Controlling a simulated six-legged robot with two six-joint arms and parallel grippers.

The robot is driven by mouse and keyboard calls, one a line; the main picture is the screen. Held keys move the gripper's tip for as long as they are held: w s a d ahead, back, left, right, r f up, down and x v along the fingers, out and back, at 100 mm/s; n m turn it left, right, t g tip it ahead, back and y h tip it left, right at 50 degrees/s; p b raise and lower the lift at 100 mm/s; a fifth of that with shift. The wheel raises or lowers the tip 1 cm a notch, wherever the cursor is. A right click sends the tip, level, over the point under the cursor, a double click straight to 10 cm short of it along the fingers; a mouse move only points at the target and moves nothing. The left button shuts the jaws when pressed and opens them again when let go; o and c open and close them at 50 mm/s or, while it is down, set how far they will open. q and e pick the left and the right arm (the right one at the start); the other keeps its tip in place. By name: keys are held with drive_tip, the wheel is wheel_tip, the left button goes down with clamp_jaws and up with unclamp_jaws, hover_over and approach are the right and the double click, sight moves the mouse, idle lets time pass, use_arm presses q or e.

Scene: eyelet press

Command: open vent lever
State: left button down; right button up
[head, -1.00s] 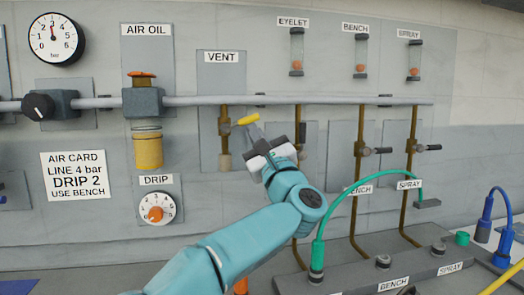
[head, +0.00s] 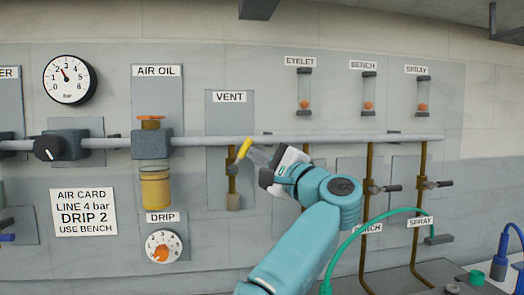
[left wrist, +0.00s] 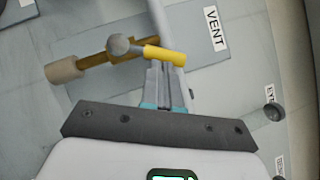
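The vent lever (head: 244,149) has a yellow handle and sits on a short brass pipe below the VENT label (head: 229,97). Its handle stands steeply, leaning a little right at the top. The lever also shows in the left wrist view (left wrist: 165,56), with a round grey pivot at one end. My left gripper (head: 256,157) comes at the handle from the right. In the left wrist view its fingers (left wrist: 163,80) are close together, with their tips at the handle's side. They seem to touch it, not straddle it. My right gripper is not in view.
A horizontal pipe (head: 310,138) runs just above the lever. The AIR OIL unit (head: 155,188) stands to its left and a pressure gauge (head: 70,80) is at upper left. BENCH and SPRAY valves (head: 430,184) and a green hose (head: 375,228) are to the right.

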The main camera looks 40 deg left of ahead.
use_arm(q)
drive_tip(key=shift+s+a+r+n+g+h, duration=0.2)
drive_tip(key=shift+s+a+r+n, duration=0.2)
drive_tip(key=shift+r, duration=0.15)
drive_tip(key=shift+s+a+r+n+g+h, duration=0.1)
drive_tip(key=shift+s+a+r+n+g, duration=0.1)
drive_tip(key=shift+s+a+r+n, duration=0.25)
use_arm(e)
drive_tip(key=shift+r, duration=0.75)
use_arm(q)
drive_tip(key=shift+d+r, duration=0.1)
drive_tip(key=shift+r, duration=0.05)
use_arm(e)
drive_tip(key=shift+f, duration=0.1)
